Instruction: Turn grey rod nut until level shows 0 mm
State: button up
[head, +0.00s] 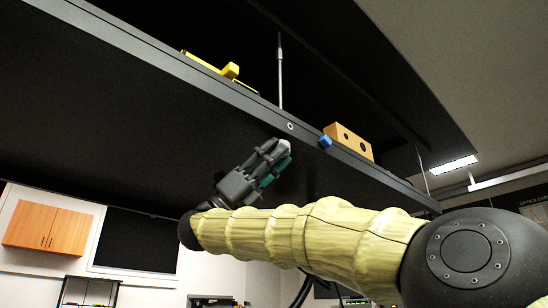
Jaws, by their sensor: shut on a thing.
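My dark gripper (273,160) reaches up to the underside of the long black hanging shelf (190,85). Its fingers are shut on a small pale grey piece at their tips, which looks like the grey rod nut (285,147). The nut is mostly hidden by the fingers. The grey rod (280,80) rises upright above the shelf, roughly in line with the nut; the shelf edge hides where they meet. A yellow object (228,71) lies on the shelf to the left; I cannot tell whether it is the level. No reading is legible.
An orange box (348,142) with dark round holes sits on the shelf edge, beside a small blue piece (325,141). A second dark panel hangs above. A thin rod (421,168) stands farther right. A wooden cabinet (45,226) is on the back wall.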

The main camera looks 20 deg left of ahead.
jog(key=o, duration=1)
jog(key=shift+o, duration=0.2)
jog(key=shift+t, duration=0.5)
